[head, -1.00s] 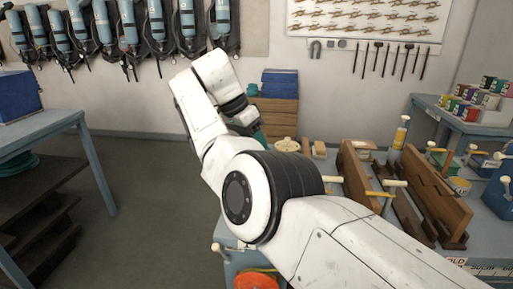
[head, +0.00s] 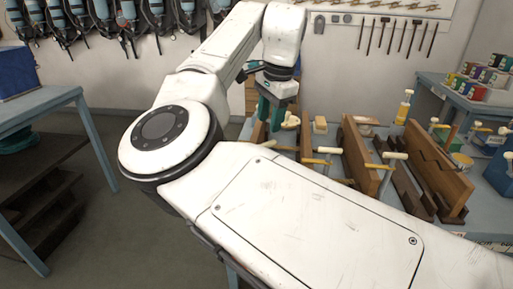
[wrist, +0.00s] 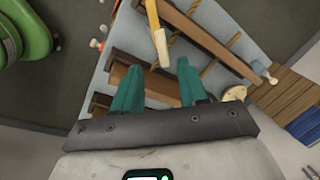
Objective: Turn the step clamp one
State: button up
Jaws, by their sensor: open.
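My gripper (head: 268,120) points down over the left end of the workbench in the head view, and its teal fingers are open. In the wrist view the two fingers (wrist: 159,68) are spread with nothing held between them. A yellow handle with a cream end (wrist: 153,30) shows just beyond the fingertips, apart from them. Upright brown boards (head: 360,155) with cream-ended handles stand on the bench. A stepped wooden block (head: 440,175) with a cream T-handle (head: 395,156) is farther right. I cannot tell which is step clamp one; my arm hides part of the bench.
The blue-grey workbench (head: 478,208) holds a yellow bottle (head: 404,107) and small wooden blocks (head: 320,125). A side table (head: 66,98) stands left, with open floor before it. A tool panel (head: 385,8) hangs behind. A green round object (wrist: 28,30) shows in the wrist view.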

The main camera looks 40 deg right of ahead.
aim_at(265, 144)
jog(key=f, duration=0.3)
jog(key=w+f, duration=0.1)
jog(key=f, duration=0.2)
jog(key=w+f, duration=0.1)
jog(key=f, duration=0.2)
jog(key=shift+d+f+p, duration=0.2)
jog(key=shift+f+p, duration=0.2)
grip_shut()
